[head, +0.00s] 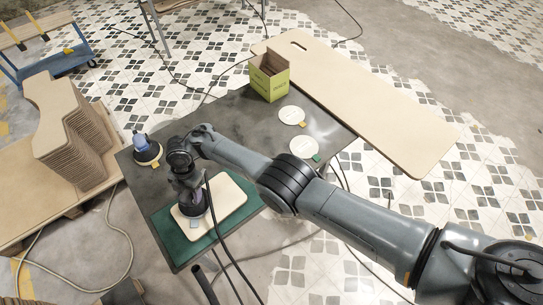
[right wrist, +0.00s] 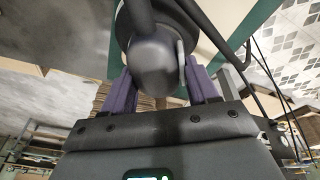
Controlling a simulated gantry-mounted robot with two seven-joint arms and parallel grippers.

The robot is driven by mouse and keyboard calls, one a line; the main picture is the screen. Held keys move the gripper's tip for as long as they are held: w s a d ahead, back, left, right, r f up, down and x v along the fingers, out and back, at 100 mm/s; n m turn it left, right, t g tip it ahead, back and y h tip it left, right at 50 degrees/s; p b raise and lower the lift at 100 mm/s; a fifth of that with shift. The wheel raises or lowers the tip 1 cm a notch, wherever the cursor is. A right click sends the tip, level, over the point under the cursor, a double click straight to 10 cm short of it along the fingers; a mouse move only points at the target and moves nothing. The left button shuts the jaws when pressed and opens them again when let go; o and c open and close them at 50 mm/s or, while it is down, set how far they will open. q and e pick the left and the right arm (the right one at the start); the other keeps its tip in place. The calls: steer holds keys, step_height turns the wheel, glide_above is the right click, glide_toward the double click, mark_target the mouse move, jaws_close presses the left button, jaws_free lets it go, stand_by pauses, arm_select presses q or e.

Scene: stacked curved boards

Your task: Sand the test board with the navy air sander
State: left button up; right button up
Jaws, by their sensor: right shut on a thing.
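The test board (head: 228,200) is a pale rounded board lying on a green mat (head: 176,247) at the front of a dark table. My right gripper (head: 189,182) is over the left part of the board, shut on a dark sander (head: 191,208). The sander appears upright with its base on or just above the board; exact contact is hidden. In the right wrist view the sander's dark rounded body (right wrist: 155,65) sits between the two purple-grey fingers. Its colour looks dark grey to navy. My left gripper is not in view.
A second, blue-topped sander (head: 146,149) stands at the table's left edge. Two pale discs (head: 292,115) (head: 304,148) with coloured tabs and a green-yellow box (head: 269,76) are toward the back right. Dark hoses hang beside the gripper. Stacked curved boards (head: 70,130) stand left.

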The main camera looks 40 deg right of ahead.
steer(key=shift+d+f, duration=0.1)
steer(key=shift+d, duration=0.2)
steer(key=shift+d, duration=0.1)
steer(key=shift+d+p, duration=0.3)
steer(key=shift+d, duration=0.15)
steer(key=shift+d+p, duration=0.3)
steer(key=shift+d, duration=0.8)
steer(key=o, duration=0.8)
steer(key=shift+a+r, duration=0.1)
steer(key=shift+r, duration=0.15)
